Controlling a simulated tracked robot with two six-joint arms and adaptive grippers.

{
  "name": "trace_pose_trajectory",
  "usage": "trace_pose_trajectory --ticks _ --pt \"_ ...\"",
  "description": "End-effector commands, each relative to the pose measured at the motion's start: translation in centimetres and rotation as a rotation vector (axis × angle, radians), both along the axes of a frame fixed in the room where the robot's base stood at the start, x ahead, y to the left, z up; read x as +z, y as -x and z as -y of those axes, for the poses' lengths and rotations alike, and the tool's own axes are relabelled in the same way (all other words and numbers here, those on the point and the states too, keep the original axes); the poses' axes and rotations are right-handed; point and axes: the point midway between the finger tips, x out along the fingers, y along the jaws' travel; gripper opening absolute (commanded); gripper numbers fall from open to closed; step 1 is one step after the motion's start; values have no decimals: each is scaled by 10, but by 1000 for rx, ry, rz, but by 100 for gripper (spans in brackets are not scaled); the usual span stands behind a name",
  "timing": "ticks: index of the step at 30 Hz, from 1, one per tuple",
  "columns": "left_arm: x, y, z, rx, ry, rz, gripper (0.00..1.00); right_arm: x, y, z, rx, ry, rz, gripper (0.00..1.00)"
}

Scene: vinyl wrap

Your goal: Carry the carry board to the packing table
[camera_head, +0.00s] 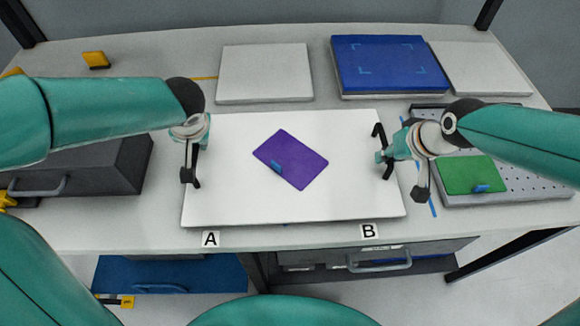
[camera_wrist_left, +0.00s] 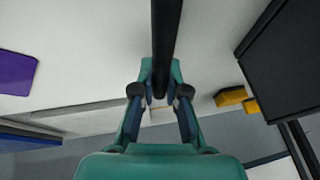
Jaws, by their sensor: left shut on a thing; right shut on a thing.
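The white carry board (camera_head: 240,200) is in the middle of the head view and looks level. I cannot tell whether it touches the worktop. A purple sheet (camera_head: 300,165) with a small blue tab lies on it, and its edge also shows in the left wrist view (camera_wrist_left: 15,72). My left gripper (camera_head: 192,150) is shut on the black handle at the board's left edge; that bar also shows between the fingers (camera_wrist_left: 160,95) in the left wrist view. My right gripper (camera_head: 384,156) is shut on the black handle at the right edge.
Behind the board are a pale panel (camera_head: 264,75), a blue pad (camera_head: 390,67) and another pale panel (camera_head: 485,72). A dark drawer box (camera_head: 105,165) stands at left. A green sheet (camera_head: 468,173) lies on a perforated tray (camera_head: 525,180) at right. Labels A and B mark the front edge.

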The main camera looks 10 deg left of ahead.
Motion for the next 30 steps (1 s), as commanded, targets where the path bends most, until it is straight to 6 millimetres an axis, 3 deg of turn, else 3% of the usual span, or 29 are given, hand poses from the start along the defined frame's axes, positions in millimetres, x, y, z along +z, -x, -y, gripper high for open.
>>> trace_pose_trajectory --ticks 5,6,10,22,30 --pt "-14 0 0 -1 1 2 0 -14 -1 0 -1 0 3 0" --pt "-10 0 0 -1 1 1 19 -10 0 0 0 0 1 19" --pt "-10 0 0 0 0 0 38 -10 0 0 0 0 0 38" --pt "-4 1 2 -1 -1 3 38 -10 0 0 0 0 0 38" --pt "35 16 12 -2 1 7 38 -10 0 0 0 0 0 38"
